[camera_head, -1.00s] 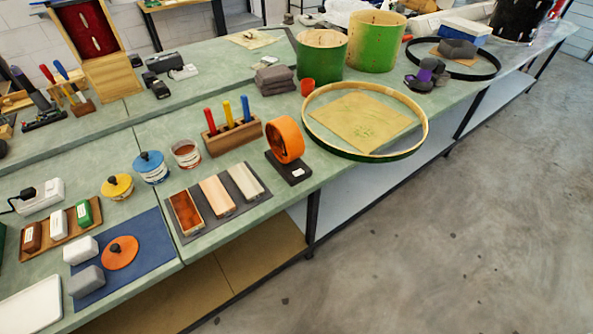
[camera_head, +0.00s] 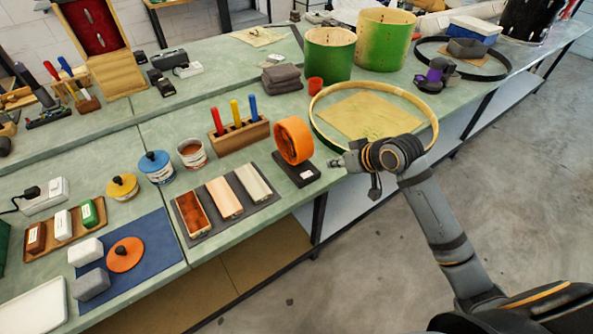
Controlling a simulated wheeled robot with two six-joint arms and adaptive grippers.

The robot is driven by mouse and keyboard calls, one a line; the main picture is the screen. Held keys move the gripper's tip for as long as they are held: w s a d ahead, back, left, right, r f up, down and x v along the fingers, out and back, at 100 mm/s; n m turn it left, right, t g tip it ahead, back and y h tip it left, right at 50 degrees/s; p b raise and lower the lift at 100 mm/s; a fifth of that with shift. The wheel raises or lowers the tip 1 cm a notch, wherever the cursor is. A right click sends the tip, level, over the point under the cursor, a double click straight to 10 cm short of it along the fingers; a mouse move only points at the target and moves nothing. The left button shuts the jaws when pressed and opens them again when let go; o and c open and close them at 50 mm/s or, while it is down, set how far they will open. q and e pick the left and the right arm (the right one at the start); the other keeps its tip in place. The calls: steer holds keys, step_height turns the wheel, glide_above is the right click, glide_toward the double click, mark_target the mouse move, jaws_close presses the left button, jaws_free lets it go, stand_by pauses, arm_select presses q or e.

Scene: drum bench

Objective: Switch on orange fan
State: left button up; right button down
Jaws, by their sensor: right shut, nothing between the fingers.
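The orange fan (camera_head: 294,140) stands upright on its dark base (camera_head: 296,172) near the front edge of the bench. A small white patch (camera_head: 307,174) shows on the front of the base. My right gripper (camera_head: 333,163) is shut and empty, just to the right of the fan's base, pointing left towards it. There is a small gap between the fingertips and the base. My left gripper is out of view.
A drum hoop (camera_head: 432,118) lies on the bench behind my right gripper. A wooden block (camera_head: 240,137) with several coloured tools stands left of the fan. A dark tray (camera_head: 238,180) with three boxes lies front left. Open floor is at the right.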

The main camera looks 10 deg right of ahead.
steer(key=a+r, duration=0.1)
steer(key=s+a+r+n, duration=0.1)
steer(key=r, duration=0.1)
glide_above(307, 174)
steer(key=s, duration=0.2)
steer(key=f, duration=0.7)
steer(key=shift+w+p, duration=0.2)
steer(key=shift+p, duration=0.2)
step_height(307, 174, down, 3)
steer(key=shift+r, duration=0.2)
steer(key=shift+s+a+f, duration=0.1)
steer(key=shift+f, duration=0.6)
